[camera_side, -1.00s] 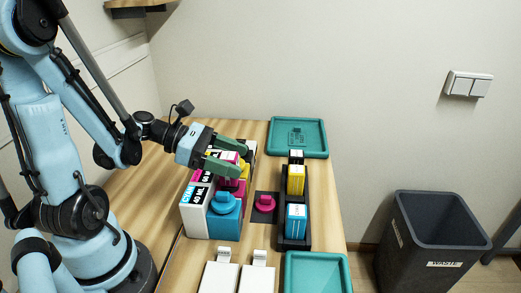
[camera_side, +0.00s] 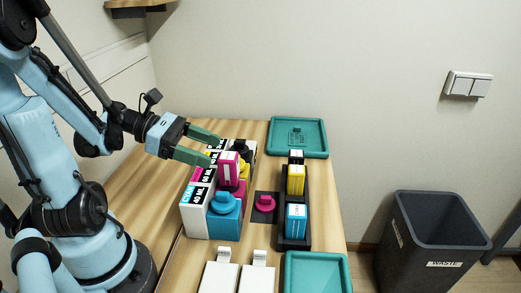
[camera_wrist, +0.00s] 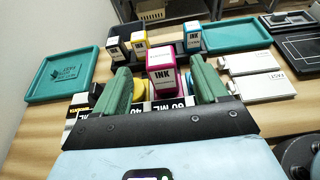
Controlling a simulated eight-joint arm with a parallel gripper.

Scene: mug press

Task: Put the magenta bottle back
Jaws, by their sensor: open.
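The magenta bottle (camera_side: 229,169), with a white label, stands upright over the magenta tank in the tank row (camera_side: 196,217). In the wrist view the bottle (camera_wrist: 161,78) shows between my fingers but beyond them. My gripper (camera_side: 211,148) is open and empty, behind and left of the bottle in the side view, apart from it. A black holder (camera_side: 295,243) carries a black, a yellow (camera_side: 296,180) and a cyan bottle (camera_side: 296,218), with a gap between yellow and cyan. The bottle's lower end is hard to see.
A magenta cap (camera_side: 265,202) lies on a dark pad right of the tanks. A cyan cap (camera_side: 225,203) sits on the nearest tank. Teal trays (camera_side: 298,150) stand behind and in front. White boxes (camera_side: 219,278) lie in front. A waste bin (camera_side: 430,235) stands right of the table.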

